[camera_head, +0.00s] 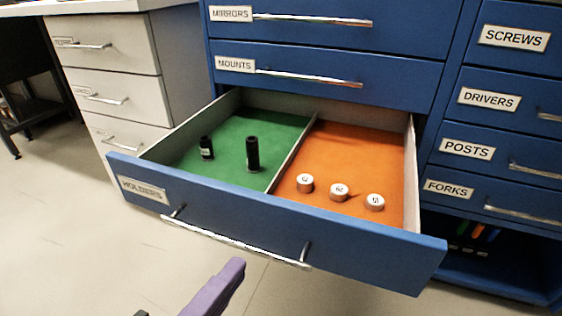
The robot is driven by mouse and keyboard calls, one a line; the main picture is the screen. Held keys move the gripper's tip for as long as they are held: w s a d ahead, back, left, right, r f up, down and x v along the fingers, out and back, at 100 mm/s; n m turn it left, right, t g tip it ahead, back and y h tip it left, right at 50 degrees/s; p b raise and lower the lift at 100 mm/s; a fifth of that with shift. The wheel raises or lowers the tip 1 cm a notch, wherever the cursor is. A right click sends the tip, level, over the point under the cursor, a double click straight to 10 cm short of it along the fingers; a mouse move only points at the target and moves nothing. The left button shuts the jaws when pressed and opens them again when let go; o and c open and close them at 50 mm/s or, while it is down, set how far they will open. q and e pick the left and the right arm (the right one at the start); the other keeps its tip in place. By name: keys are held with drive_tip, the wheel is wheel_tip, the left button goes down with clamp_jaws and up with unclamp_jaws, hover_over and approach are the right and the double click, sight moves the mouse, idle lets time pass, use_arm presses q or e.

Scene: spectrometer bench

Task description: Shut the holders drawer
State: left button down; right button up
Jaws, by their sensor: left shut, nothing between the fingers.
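The holders drawer (270,232) is pulled well out of the blue cabinet, with its blue front labelled HOLDERS (143,188) and a silver bar handle (235,243). Inside, a divider separates a green-lined left compartment (220,135) from an orange-lined right one (350,155). Two black posts (253,153) stand on the green side, one shorter. Three small numbered metal cylinders (339,192) stand on the orange side. My left gripper (222,284), a purple part at the bottom edge, is shut and empty, in front of and below the handle, apart from it. My right gripper is not in view.
Above, the MOUNTS (320,76) and MIRRORS (300,22) drawers are shut. At right, the SCREWS, DRIVERS, POSTS and FORKS drawers (500,160) are shut above an open blue shelf (500,275). A grey drawer unit (110,85) stands at left. The floor (60,240) in front is clear.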

use_arm(q)
drive_tip(key=b, duration=0.2)
approach(278, 209)
drive_tip(key=x, duration=0.5)
drive_tip(key=shift+w+d+f, duration=0.1)
drive_tip(key=shift+w+f, duration=0.05)
drive_tip(key=shift+f, duration=0.1)
drive_tip(key=shift+w+d, duration=0.2)
drive_tip(key=shift+w, duration=0.3)
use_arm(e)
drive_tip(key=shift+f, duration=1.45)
use_arm(q)
drive_tip(key=shift+w+b, duration=0.1)
drive_tip(key=shift+b, duration=0.2)
